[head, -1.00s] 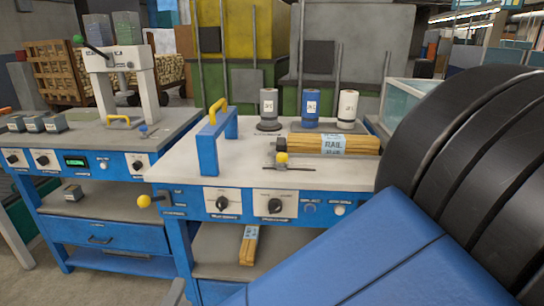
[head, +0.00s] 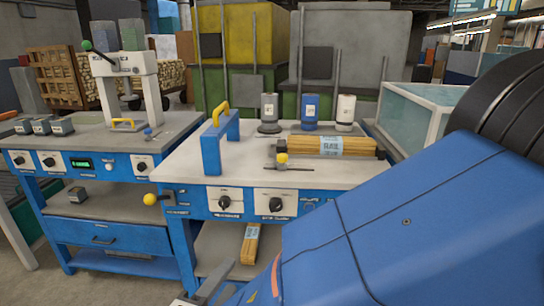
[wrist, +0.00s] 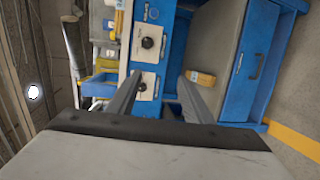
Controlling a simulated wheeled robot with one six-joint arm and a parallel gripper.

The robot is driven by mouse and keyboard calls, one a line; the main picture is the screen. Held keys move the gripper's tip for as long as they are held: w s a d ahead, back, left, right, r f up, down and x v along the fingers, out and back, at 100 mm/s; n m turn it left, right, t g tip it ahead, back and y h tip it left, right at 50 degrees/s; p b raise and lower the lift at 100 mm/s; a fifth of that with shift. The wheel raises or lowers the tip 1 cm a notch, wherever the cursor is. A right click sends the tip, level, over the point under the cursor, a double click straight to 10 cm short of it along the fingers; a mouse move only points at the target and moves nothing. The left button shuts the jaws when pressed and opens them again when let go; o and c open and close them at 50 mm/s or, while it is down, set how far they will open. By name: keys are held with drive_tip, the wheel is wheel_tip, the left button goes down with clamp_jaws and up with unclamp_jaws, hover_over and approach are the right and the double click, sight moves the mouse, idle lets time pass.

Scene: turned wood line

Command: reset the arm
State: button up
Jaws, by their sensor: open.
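My gripper (wrist: 161,76) is open in the wrist view. Its two grey fingers stand apart with nothing between them, in front of the blue workbench with its white dial panels (wrist: 147,60). In the head view part of my gripper (head: 208,287) shows at the bottom edge, low in front of the bench; the rest is cut off or hidden. My blue arm link fills the lower right of the head view.
The middle bench (head: 180,165) holds a blue frame with a yellow handle (head: 212,150), three canisters and a bundle of wooden rails (head: 320,146). A yellow knob (head: 150,199) sticks out at its left. A left bench (head: 75,145) carries a press (head: 125,80). Floor is free at lower left.

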drive_tip(key=w+d+f+m+g+h, duration=0.1)
drive_tip(key=w+d+m+g+h, duration=0.2)
drive_tip(key=d, duration=0.8)
drive_tip(key=w+d+f+m+g, duration=0.15)
drive_tip(key=w+d+g, duration=0.3)
drive_tip(key=d, duration=0.55)
drive_tip(key=s+d+m+g+y, duration=0.1)
drive_tip(key=s+d+m+y, duration=0.3)
drive_tip(key=d, duration=0.4)
drive_tip(key=s+d+r+m+g+y, duration=0.1)
drive_tip(key=s+d+m+y, duration=0.3)
drive_tip(key=d, duration=0.5)
drive_tip(key=shift+s+d+r+m+g, duration=0.15)
drive_tip(key=shift+s+d+m+g, duration=0.15)
drive_tip(key=shift+s+m+g, duration=0.7)
